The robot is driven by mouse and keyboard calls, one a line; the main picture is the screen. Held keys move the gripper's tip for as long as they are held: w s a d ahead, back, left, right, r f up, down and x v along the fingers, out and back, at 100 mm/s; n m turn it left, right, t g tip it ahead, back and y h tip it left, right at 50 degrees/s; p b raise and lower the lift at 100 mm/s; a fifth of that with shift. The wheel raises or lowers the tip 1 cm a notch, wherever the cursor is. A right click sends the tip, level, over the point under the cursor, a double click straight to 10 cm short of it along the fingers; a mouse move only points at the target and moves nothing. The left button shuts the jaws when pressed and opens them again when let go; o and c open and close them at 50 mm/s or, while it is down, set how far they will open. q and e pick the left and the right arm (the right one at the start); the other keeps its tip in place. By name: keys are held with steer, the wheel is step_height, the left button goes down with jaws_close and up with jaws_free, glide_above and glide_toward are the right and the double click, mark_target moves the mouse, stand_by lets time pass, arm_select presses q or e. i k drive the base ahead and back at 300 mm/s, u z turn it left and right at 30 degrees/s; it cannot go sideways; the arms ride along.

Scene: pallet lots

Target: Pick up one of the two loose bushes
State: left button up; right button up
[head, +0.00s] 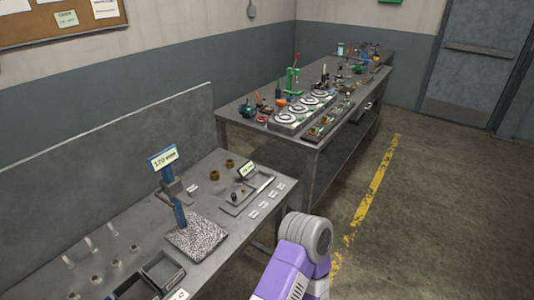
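Two small brown-gold bushes stand loose on the grey bench top toward its back right. One bush (214,175) is a little nearer and to the left; the other bush (230,163) is just beyond it to the right. They stand apart from each other, and nothing touches them. Neither of my grippers shows in the head view. Only a purple and grey part of my arm shows at the lower right, beside the bench's front edge.
A blue stand with a "170 mm" display (163,158) rises left of the bushes. A grey tray (247,194) with a small display lies to their right. A speckled plate (196,236) and black bins (162,270) sit nearer. A second, crowded bench (317,140) stands behind.

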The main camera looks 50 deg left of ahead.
mark_target(229, 162)
steer(key=u, duration=0.75)
steer(key=i, duration=1.2)
steer(key=u, duration=1.05)
